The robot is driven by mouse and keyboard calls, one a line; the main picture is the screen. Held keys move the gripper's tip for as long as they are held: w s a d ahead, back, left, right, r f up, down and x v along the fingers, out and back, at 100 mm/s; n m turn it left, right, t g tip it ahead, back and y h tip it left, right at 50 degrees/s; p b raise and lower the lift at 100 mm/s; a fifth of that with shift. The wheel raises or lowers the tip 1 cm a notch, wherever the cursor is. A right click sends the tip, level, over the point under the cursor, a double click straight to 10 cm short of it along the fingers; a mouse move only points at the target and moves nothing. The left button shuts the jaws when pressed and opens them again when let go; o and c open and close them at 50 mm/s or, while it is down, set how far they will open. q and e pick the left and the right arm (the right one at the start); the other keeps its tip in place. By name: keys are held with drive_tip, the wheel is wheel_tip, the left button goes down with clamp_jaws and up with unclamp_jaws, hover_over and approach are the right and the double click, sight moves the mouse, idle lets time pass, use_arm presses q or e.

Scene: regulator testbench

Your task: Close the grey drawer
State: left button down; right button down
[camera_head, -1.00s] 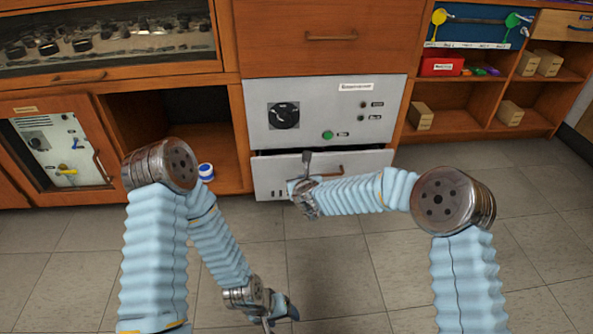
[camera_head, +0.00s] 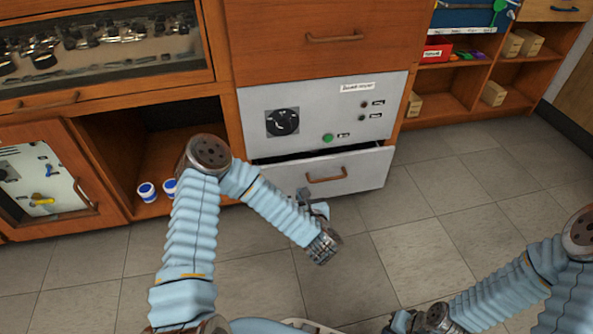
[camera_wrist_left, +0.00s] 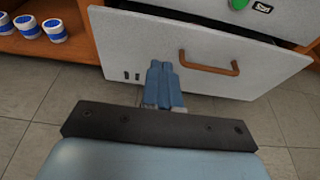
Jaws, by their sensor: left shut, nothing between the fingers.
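The grey drawer (camera_head: 358,168) is part-way open under the grey regulator panel. A dark gap shows above its front, which has a brown handle (camera_head: 327,174). In the left wrist view the drawer front (camera_wrist_left: 130,45) fills the upper middle, with its handle (camera_wrist_left: 209,68) to the right of the fingers. My left gripper (camera_head: 304,194) is at the lower part of the drawer front, left of the handle. Its blue fingers (camera_wrist_left: 163,72) are together and empty; I cannot tell whether they touch the front. My right gripper (camera_head: 400,322) is low at the bottom edge, away from the drawer, its fingers unclear.
The grey panel (camera_head: 320,105) above has a black dial and a green button. Blue-and-white jars (camera_head: 147,192) stand in the open wooden compartment at left. A glass-fronted cabinet is above it. Shelves with wooden blocks are at right. The tiled floor (camera_head: 430,215) right of the drawer is clear.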

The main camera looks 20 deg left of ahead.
use_arm(q)
drive_tip(key=b, duration=0.2)
approach(291, 168)
drive_tip(key=x, duration=0.5)
drive_tip(key=shift+w, duration=0.1)
drive_tip(key=shift+w+a, duration=0.35)
drive_tip(key=shift+w, duration=0.2)
